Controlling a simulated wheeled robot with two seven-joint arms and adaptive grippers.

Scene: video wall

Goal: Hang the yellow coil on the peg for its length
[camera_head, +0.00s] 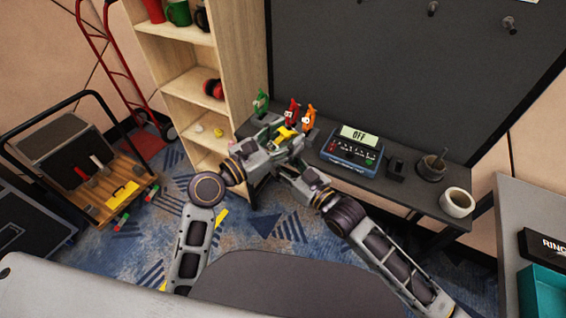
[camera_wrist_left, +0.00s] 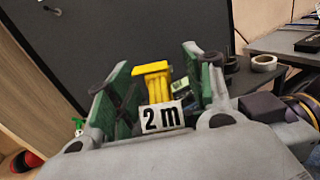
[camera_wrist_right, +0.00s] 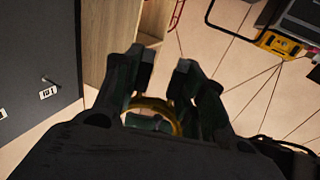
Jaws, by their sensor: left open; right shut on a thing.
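The yellow coil (camera_head: 285,134) is held up between my two grippers, in front of the bench. In the left wrist view the coil (camera_wrist_left: 152,82) carries a white tag reading "2 m" (camera_wrist_left: 162,116). My left gripper (camera_wrist_left: 158,85) is open, with one green-padded finger on each side of the coil. My right gripper (camera_wrist_right: 160,85) is shut on the coil (camera_wrist_right: 155,104), whose curved yellow edge shows between its fingers. Pegs (camera_head: 432,8) stick out of the dark wall panel; one more peg (camera_head: 508,25) is at the right. A peg (camera_wrist_right: 49,82) with a small unreadable label shows in the right wrist view.
Green, red and orange items (camera_head: 292,112) stand behind my grippers. A wooden shelf (camera_head: 238,60) is at the left of the panel. A teal bin (camera_head: 543,293) is at right.

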